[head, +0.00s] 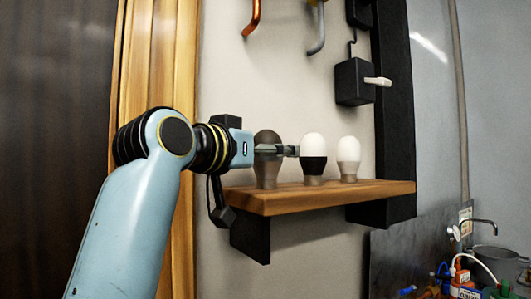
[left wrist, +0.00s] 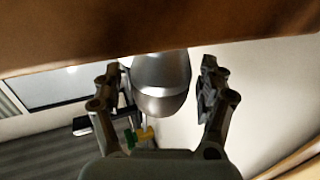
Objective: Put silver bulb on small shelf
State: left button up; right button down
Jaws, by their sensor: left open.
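The silver bulb (head: 267,174) stands upright at the left end of the wooden shelf (head: 330,195) in the head view, dark grey on top with a paler base. My left gripper (head: 285,150) reaches in from the left at the bulb's mid-height, its fingers crossing in front of it. In the left wrist view the silver bulb (left wrist: 161,75) sits between the two open fingers of my left gripper (left wrist: 162,88), with a gap on the right and a narrow one on the left. The shelf's brown wood (left wrist: 150,25) fills the top there. My right gripper is out of view.
A black-and-white bulb (head: 313,163) stands close beyond my fingertips, and a white bulb (head: 348,157) further right on the shelf. A black wall box with a pale lever (head: 354,82) is above. The shelf's right end is bare. Several coloured items clutter the lower right.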

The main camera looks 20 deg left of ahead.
pick_arm(q)
jog(key=shift+r, duration=0.2)
jog(key=shift+s+a+f, duration=0.1)
jog(key=shift+s, duration=0.2)
jog(key=b+v, duration=0.1)
jog(key=v, duration=0.4)
jog(key=shift+s+a, duration=0.1)
jog(key=shift+s, duration=0.3)
jog(key=shift+p+v, duration=2.8)
jog(key=shift+p, duration=3.65)
